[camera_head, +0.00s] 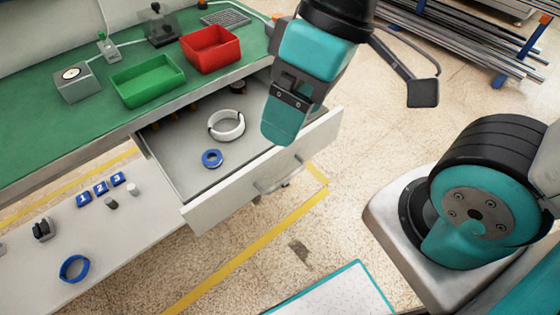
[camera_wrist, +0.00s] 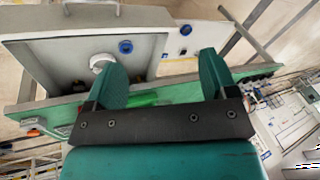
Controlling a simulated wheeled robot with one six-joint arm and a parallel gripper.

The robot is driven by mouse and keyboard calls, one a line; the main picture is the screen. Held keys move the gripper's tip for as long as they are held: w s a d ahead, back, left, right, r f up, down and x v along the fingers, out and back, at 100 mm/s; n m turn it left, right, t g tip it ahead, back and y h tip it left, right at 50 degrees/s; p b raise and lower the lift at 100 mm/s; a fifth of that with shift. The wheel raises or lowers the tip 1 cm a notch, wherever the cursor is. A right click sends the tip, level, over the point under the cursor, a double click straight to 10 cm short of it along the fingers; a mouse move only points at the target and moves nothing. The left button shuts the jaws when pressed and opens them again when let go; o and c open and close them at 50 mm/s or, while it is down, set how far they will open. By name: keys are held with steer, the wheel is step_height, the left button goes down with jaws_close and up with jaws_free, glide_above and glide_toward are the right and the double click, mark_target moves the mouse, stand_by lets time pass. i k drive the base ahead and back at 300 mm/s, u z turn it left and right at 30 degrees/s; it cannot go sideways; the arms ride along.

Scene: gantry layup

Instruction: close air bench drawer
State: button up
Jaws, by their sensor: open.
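The air bench drawer (camera_head: 225,205) is pulled well out from under the green-topped bench (camera_head: 60,115). Its light grey front carries a bar handle (camera_head: 278,178). A white ring (camera_head: 227,125) and a smaller blue ring (camera_head: 212,158) lie inside it. My gripper (camera_head: 284,120) appears over the right part of the drawer in the head view, fingers downward; I cannot tell its exact height. In the wrist view my gripper (camera_wrist: 160,72) has its two teal fingers spread with nothing held between them. The drawer (camera_wrist: 40,24) and its handle (camera_wrist: 92,8) show at upper left there.
A green bin (camera_head: 148,80), a red bin (camera_head: 211,50) and a grey gauge box (camera_head: 73,82) stand on the bench top. The lower shelf (camera_head: 60,225) holds blue number blocks (camera_head: 101,187) and a blue ring (camera_head: 74,268). Open floor lies before the drawer.

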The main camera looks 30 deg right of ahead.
mark_target(252, 163)
steer(key=z, duration=0.85)
steer(key=k, duration=0.65)
steer(key=u, duration=1.2)
